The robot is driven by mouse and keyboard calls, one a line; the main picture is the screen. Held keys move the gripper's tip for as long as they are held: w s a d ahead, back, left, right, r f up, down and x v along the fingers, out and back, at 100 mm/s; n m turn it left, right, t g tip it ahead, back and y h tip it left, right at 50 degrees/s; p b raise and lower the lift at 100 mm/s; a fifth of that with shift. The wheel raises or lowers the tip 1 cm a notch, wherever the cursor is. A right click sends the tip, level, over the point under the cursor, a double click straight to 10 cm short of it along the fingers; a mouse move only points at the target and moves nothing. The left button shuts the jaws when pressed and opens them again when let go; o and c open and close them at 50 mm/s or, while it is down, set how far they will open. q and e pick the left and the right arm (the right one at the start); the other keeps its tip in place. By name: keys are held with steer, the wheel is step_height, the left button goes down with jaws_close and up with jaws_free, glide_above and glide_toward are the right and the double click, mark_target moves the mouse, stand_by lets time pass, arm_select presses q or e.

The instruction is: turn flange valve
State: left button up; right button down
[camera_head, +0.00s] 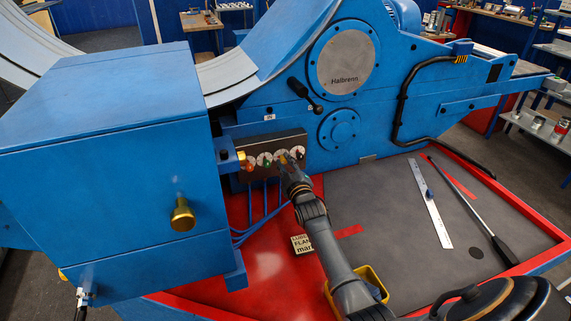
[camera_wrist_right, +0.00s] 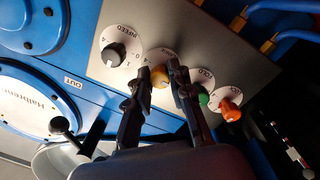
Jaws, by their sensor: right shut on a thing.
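The control panel (camera_head: 270,143) on the blue machine carries a row of knobs with white dials. In the wrist view, the yellow knob (camera_wrist_right: 160,76) sits between the two dark fingers of my right gripper (camera_wrist_right: 160,78); they are shut on its sides. Its dial's lettering is partly covered. In the head view, my right gripper (camera_head: 286,163) reaches the panel from below and hides most of this knob. My left gripper is out of view.
A black-knobbed lever (camera_head: 304,92) sticks out above the panel. A large blue box (camera_head: 110,150) with a brass knob (camera_head: 182,214) stands at left. Blue hoses run below the panel. A ruler (camera_head: 430,203) and a dark bar (camera_head: 473,213) lie on the grey mat.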

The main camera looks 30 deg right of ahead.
steer(key=shift+m, duration=0.4)
steer(key=shift+m+p, duration=0.35)
steer(key=shift+m, duration=0.65)
steer(key=m, duration=0.3)
steer(key=shift+m+p, duration=0.3)
steer(key=m, duration=0.3)
steer(key=shift+m+y, duration=0.3)
steer(key=m, duration=0.2)
steer(key=shift+m, duration=0.3)
steer(key=m, duration=0.6)
steer(key=shift+m+y+b, duration=0.3)
steer(key=shift+m+b, duration=0.05)
steer(key=shift+m, duration=0.05)
steer(key=m+b, duration=0.1)
steer(key=m, duration=0.5)
steer(key=shift+y, duration=0.3)
steer(key=shift+m, duration=0.3)
